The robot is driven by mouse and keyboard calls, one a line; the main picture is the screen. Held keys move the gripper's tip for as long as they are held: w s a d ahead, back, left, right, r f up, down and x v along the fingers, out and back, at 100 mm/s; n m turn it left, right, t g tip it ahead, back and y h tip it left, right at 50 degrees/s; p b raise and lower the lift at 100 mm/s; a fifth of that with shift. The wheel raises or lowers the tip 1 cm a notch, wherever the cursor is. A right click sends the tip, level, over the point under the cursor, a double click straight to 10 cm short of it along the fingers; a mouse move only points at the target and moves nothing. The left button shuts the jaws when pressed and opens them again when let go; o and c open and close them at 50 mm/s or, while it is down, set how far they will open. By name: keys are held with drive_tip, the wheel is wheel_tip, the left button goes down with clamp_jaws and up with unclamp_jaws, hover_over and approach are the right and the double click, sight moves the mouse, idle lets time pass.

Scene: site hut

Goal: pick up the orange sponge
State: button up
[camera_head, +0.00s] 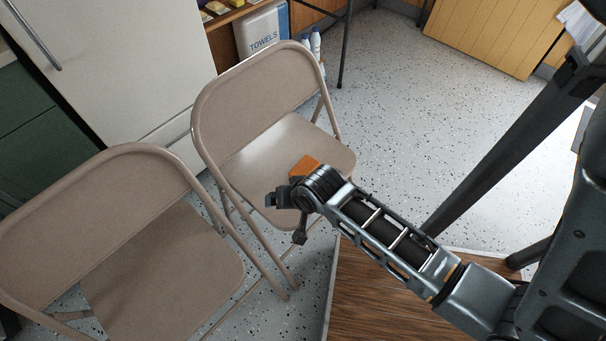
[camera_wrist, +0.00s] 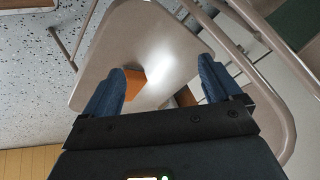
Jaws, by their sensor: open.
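The orange sponge (camera_head: 305,166) lies on the seat of the far beige folding chair (camera_head: 262,150), near the seat's front edge. In the wrist view the sponge (camera_wrist: 134,83) shows between the two blue fingers, beside the left one, which hides part of it. My gripper (camera_head: 288,205) is in front of the chair seat in the head view, just below the sponge in the picture. In the wrist view my gripper (camera_wrist: 165,85) is open, with its fingers spread wide and nothing held. I cannot tell the exact height of the fingers above the seat.
A second folding chair (camera_head: 165,255) stands at the lower left. A wooden tabletop (camera_head: 375,310) lies under my arm. The speckled floor (camera_head: 420,110) is clear at the upper right.

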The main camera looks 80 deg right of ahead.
drive_tip(key=w+d+f+m+g+y+b, duration=0.1)
drive_tip(key=d+f+m+g+b, duration=0.25)
drive_tip(key=d, duration=0.65)
drive_tip(key=m+y, duration=0.2)
drive_tip(key=m, duration=0.3)
hover_over(303, 169)
drive_tip(key=shift+r+g+p, duration=0.15)
drive_tip(key=shift+g+p, duration=0.2)
drive_tip(key=shift+g, duration=0.1)
drive_tip(key=shift+d+f, duration=0.1)
drive_tip(key=shift+f, duration=0.1)
drive_tip(key=shift+f+m+b, duration=0.25)
drive_tip(key=shift+f+b, duration=0.05)
drive_tip(key=shift+f, duration=0.6)
drive_tip(key=shift+f+b, duration=0.7)
drive_tip(key=shift+f, duration=2)
drive_tip(key=c, duration=1)
